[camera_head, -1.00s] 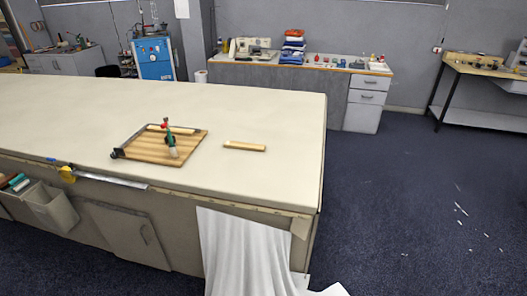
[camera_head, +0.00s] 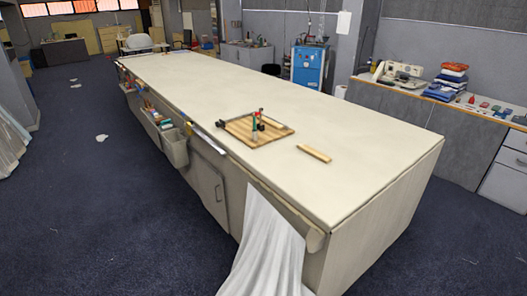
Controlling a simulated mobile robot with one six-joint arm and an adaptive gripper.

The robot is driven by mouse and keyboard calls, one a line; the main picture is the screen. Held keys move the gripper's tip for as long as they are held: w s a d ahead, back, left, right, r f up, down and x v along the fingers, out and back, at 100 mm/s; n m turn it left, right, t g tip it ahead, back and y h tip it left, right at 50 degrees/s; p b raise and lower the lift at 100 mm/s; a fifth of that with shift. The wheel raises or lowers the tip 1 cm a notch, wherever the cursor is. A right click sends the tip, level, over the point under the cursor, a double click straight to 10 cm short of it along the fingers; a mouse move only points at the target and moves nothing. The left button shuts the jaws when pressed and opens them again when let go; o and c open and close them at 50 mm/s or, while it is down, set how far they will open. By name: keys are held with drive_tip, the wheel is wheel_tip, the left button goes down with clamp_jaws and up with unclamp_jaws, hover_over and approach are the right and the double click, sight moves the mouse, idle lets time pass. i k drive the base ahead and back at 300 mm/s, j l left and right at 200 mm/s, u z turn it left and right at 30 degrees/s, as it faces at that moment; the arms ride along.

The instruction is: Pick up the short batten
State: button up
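A short light-wood batten (camera_head: 314,153) lies flat on the long cloth-covered table (camera_head: 360,155), to the right of a wooden board (camera_head: 272,136). It is apart from the board and nothing touches it. The board is slatted, with dark metal parts along its edge. A small upright item with red and green parts (camera_head: 256,124) stands on the board; it is too small to make out exactly. My gripper is not in view.
White cloth (camera_head: 265,245) hangs down the table's near side to the floor. Bins (camera_head: 174,147) hang farther along that side. Dark carpet is open left of the table. A grey counter (camera_head: 440,128) with folded cloths stands behind at right.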

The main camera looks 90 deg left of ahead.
sight(319, 156)
drive_tip(key=i+j+u, duration=0.3)
drive_tip(key=i+u, duration=0.15)
drive_tip(key=i, duration=0.2)
drive_tip(key=i+u, duration=0.45)
drive_tip(key=i, duration=0.25)
drive_tip(key=i+l+u, duration=0.1)
drive_tip(key=i+u, duration=0.35)
drive_tip(key=i, duration=0.2)
drive_tip(key=i+j+u, duration=0.15)
drive_tip(key=i+u, duration=0.65)
drive_tip(key=u, duration=0.2)
drive_tip(key=i+l+u, duration=0.2)
drive_tip(key=i+u, duration=0.15)
drive_tip(key=u, duration=0.15)
drive_tip(key=i+l+u, duration=0.3)
drive_tip(key=u, duration=0.15)
drive_tip(key=i+j+u, duration=0.15)
drive_tip(key=u, duration=0.3)
drive_tip(key=i+u, duration=0.35)
drive_tip(key=u, duration=0.15)
drive_tip(key=i+l+u, duration=0.1)
drive_tip(key=i+u, duration=0.2)
drive_tip(key=u, duration=0.15)
drive_tip(key=i+l+u, duration=0.15)
drive_tip(key=u, duration=0.3)
drive_tip(key=i+l, duration=0.05)
drive_tip(key=i, duration=0.05)
